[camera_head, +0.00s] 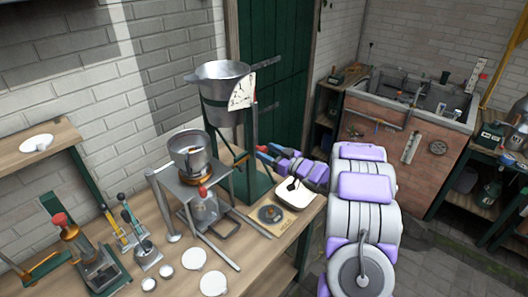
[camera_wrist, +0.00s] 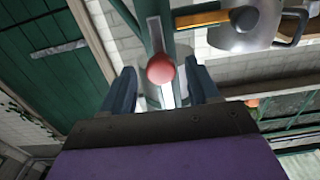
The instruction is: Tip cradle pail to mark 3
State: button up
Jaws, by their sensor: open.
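The metal cradle pail (camera_head: 220,82) sits high in a green stand (camera_head: 256,178), its spout to the left. It looks about upright. A pale dial plate (camera_head: 242,92) with red and dark markings is on its right side; the mark numbers are too small to read. My gripper (camera_head: 264,151) is beside the stand's post, below the pail. In the wrist view, my gripper (camera_wrist: 163,76) is open, with a red ball knob (camera_wrist: 161,68) showing between its fingers. The knob sits on a pale bar; whether the fingers touch it I cannot tell.
A metal pot (camera_head: 190,150) stands on a small frame to the left. A white dish (camera_head: 295,194) and a square plate with a round fitting (camera_head: 270,214) lie near my arm. The workbench (camera_head: 185,283) holds several small tools at left. Open floor lies right.

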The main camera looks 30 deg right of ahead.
jog(key=shift+x, duration=1.2)
jog(key=shift+c, duration=0.2)
grip_shut()
